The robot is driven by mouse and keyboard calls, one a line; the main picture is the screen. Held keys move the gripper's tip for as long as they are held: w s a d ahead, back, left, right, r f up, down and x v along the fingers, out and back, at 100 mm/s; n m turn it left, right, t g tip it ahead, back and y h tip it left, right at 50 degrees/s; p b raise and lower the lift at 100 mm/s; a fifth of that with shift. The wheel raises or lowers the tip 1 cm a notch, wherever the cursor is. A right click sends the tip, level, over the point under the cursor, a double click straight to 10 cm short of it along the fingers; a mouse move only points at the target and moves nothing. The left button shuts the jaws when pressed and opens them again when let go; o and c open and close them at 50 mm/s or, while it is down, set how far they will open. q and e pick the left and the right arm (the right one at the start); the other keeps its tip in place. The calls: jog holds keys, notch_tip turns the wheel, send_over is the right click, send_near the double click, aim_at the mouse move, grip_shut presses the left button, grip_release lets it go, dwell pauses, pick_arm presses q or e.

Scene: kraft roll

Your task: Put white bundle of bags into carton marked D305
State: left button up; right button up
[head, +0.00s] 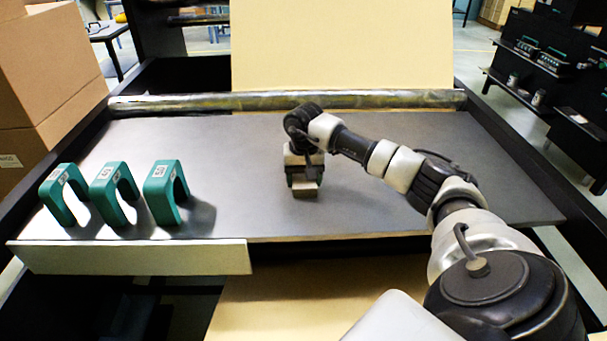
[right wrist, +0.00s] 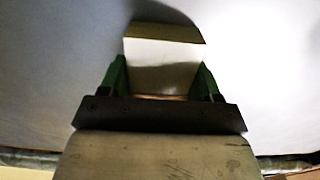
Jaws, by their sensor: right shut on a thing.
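My right gripper (head: 305,177) points down over the middle of the grey table top. It is shut on a small pale block, likely the white bundle of bags (head: 305,191), which is on or just above the surface. In the right wrist view, the bundle (right wrist: 164,53) shows a whitish face and a brown edge between the green fingers of the right gripper (right wrist: 162,76). Most of the bundle is hidden by the gripper in the head view. No mark D305 can be read in either view. My left gripper is out of view.
Three green U-shaped pieces (head: 164,194) with labels stand at the left of the grey table top (head: 400,215). A pale strip (head: 135,257) runs along its front left edge. A metal roller (head: 290,100) crosses the back. Brown cartons (head: 50,60) are stacked at far left.

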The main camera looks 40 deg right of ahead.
jog(key=shift+r, duration=0.1)
jog(key=shift+w+r, duration=0.1)
jog(key=shift+r, duration=0.55)
notch_tip(320, 180, up, 3)
jog(key=shift+d+f+b, duration=0.1)
jog(key=shift+d+b, duration=0.05)
jog(key=shift+b, duration=0.55)
jog(key=shift+s+d+r+b, duration=0.5)
jog(key=shift+s+r, duration=0.6)
jog(key=shift+s, duration=0.8)
jog(key=shift+s+d+r+b, duration=0.45)
jog(key=shift+s+r, duration=0.7)
jog(key=shift+s, duration=0.75)
jog(key=shift+s+d+r+b, duration=0.5)
jog(key=shift+s+r, duration=0.6)
jog(key=shift+s, duration=0.8)
